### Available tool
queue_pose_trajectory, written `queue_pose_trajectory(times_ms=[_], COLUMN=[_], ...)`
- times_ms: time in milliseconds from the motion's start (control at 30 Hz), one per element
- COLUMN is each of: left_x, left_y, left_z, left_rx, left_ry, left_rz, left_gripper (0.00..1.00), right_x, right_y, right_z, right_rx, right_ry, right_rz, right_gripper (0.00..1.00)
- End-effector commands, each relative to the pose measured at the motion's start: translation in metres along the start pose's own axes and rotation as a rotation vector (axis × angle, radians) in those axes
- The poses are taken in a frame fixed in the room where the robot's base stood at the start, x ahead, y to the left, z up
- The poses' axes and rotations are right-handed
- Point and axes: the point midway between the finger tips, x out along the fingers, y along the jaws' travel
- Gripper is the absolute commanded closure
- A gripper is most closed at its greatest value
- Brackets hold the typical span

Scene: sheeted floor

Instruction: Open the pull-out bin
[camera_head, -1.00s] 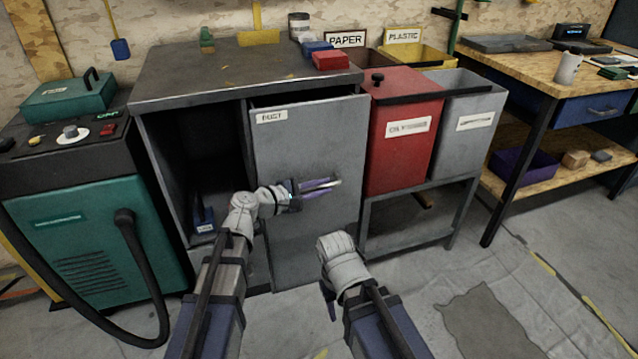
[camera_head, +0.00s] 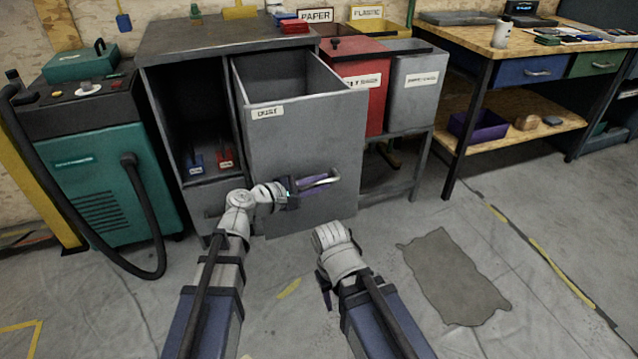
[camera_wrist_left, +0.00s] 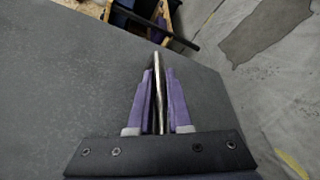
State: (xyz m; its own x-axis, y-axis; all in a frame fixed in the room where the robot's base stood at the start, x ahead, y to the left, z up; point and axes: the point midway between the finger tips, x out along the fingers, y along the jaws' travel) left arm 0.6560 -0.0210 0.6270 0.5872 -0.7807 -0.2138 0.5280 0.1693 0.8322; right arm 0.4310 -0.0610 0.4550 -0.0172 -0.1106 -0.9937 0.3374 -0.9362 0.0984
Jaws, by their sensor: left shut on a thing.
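The grey pull-out bin (camera_head: 300,135) stands well out of its cabinet (camera_head: 190,45) in the head view, and its hollow inside shows at the top. It has a white label and a metal bar handle (camera_head: 325,180) on its front. My left gripper (camera_head: 308,184) is shut on that handle. In the left wrist view the handle (camera_wrist_left: 157,90) lies between the purple fingers (camera_wrist_left: 158,100), in front of the grey bin face. My right arm's wrist (camera_head: 340,255) is low in front of the bin, and its fingers are too hidden to judge.
A red bin (camera_head: 358,70) and a grey bin (camera_head: 416,85) stand on a frame to the right. A green machine (camera_head: 100,180) with a black hose stands at left. A workbench (camera_head: 500,60) is at right. The floor in front is mostly clear, with a dark patch (camera_head: 455,275).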

Motion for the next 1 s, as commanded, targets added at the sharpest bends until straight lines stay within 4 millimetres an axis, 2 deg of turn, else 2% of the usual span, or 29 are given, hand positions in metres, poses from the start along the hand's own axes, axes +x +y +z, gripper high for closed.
queue_pose_trajectory(times_ms=[367,400,667,900,1000], left_x=[-0.0003,-0.0003,-0.0001,-0.0008,-0.0089], left_y=[0.0007,0.0007,0.0007,0.0008,0.0011], left_z=[-0.0006,-0.0006,-0.0003,-0.0001,0.0005], left_rx=[0.000,0.000,-0.001,-0.001,-0.001], left_ry=[0.002,0.002,0.001,0.000,0.002], left_rz=[0.002,0.002,0.002,0.002,0.002], left_gripper=[1.00,0.82,0.53,0.53,0.53], right_x=[-0.0002,-0.0002,-0.0002,-0.0005,-0.0027], right_y=[0.0000,0.0000,0.0000,0.0000,0.0003], right_z=[-0.0003,-0.0003,-0.0002,-0.0002,0.0000], right_rx=[0.000,0.000,0.000,0.000,0.000], right_ry=[0.000,0.000,0.000,0.000,0.000], right_rz=[0.000,0.000,0.000,0.000,0.000], right_gripper=[0.50,0.50,0.50,0.50,0.50])
